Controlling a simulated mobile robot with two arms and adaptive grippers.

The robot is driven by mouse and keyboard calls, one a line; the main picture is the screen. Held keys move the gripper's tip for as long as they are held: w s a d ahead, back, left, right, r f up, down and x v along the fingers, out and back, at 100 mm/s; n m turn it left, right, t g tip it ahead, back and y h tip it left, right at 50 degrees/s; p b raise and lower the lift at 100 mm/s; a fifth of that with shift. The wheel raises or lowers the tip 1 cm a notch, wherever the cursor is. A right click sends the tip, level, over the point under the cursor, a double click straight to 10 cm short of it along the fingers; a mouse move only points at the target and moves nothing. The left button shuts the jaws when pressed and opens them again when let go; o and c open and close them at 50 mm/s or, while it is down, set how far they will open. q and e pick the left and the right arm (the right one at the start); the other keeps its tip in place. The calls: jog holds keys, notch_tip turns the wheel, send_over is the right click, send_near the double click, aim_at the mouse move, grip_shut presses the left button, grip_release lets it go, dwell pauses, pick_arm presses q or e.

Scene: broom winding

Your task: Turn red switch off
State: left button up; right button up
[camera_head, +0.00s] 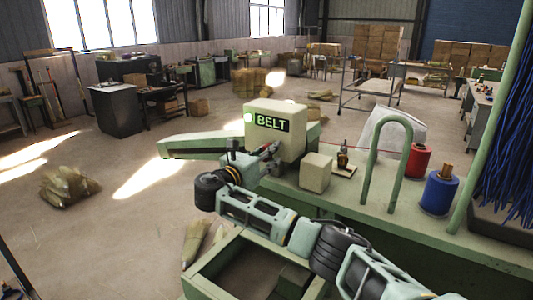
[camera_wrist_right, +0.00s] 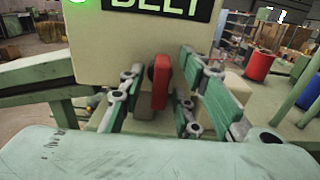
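The red switch (camera_wrist_right: 160,82) stands upright on the front face of the beige BELT box (camera_wrist_right: 105,45) in the right wrist view. The beige BELT box (camera_head: 283,139) also shows in the head view, with a lit green lamp (camera_head: 248,117) beside its label. My right gripper (camera_head: 268,152) is at the box's front. In the right wrist view, the fingers of my right gripper (camera_wrist_right: 162,78) are open, one on each side of the switch, with gaps visible. Contact with the switch cannot be told. My left gripper is out of view.
A smaller beige block (camera_head: 315,172), a small dark bottle (camera_head: 342,158), a green hoop (camera_head: 390,150), a red spool (camera_head: 417,160) and a blue spool (camera_head: 439,193) stand on the green bench (camera_head: 365,205), right of the box. Open floor lies to the left.

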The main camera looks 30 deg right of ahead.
jog(key=c, duration=0.4)
jog(key=shift+w+f, duration=0.1)
grip_shut()
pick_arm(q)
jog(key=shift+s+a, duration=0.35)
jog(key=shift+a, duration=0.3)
